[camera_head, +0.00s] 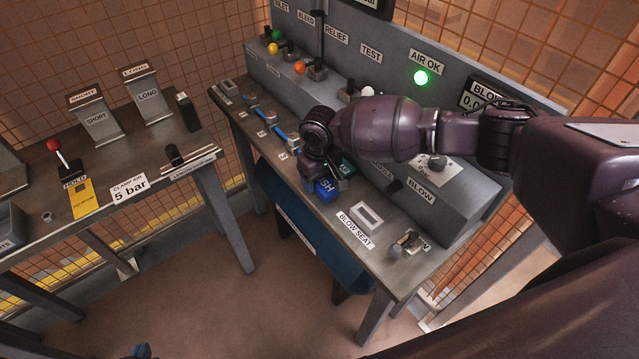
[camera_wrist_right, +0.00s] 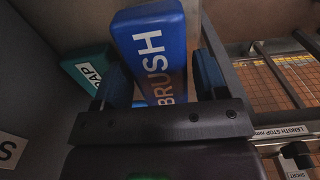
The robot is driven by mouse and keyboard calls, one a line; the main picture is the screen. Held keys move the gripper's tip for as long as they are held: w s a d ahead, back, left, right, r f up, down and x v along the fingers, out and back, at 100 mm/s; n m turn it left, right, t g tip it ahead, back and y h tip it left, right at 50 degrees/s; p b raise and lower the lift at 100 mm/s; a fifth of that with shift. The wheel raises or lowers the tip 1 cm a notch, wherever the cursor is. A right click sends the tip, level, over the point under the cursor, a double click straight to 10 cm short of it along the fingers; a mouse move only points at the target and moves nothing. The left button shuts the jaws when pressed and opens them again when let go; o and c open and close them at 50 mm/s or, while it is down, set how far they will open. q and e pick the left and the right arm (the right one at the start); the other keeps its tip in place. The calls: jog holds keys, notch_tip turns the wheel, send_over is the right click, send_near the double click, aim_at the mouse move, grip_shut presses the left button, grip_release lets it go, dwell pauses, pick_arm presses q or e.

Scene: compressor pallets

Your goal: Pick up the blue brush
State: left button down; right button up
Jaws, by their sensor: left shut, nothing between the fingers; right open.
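The blue brush (camera_head: 326,188) is a blue block on the grey bench in the head view, partly covered by my right gripper. In the right wrist view the brush (camera_wrist_right: 152,50), lettered BRUSH in white, lies at a slant between the two fingers. My right gripper (camera_head: 322,176) is open, pointing down over the brush. Its fingers (camera_wrist_right: 160,82) stand on either side of the block; whether either touches it I cannot tell. Only small blue tips of what seems to be my left gripper (camera_head: 141,350) show at the bottom edge, away from the benches, with nothing visible held.
A green block (camera_head: 347,168) sits close beside the brush; it also shows in the wrist view (camera_wrist_right: 88,68). A BLOW SEAT fixture (camera_head: 367,214) is nearer the front. The console (camera_head: 450,185) rises behind. A second bench (camera_head: 110,165) stands left across a gap.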

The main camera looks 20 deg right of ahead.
jog(key=shift+f, duration=0.3)
pick_arm(q)
jog(key=shift+w, duration=0.15)
pick_arm(e)
jog(key=c, duration=0.7)
pick_arm(q)
jog(key=shift+w, duration=0.15)
pick_arm(e)
jog(key=shift+c, duration=0.2)
pick_arm(q)
jog(key=shift+r, duration=0.1)
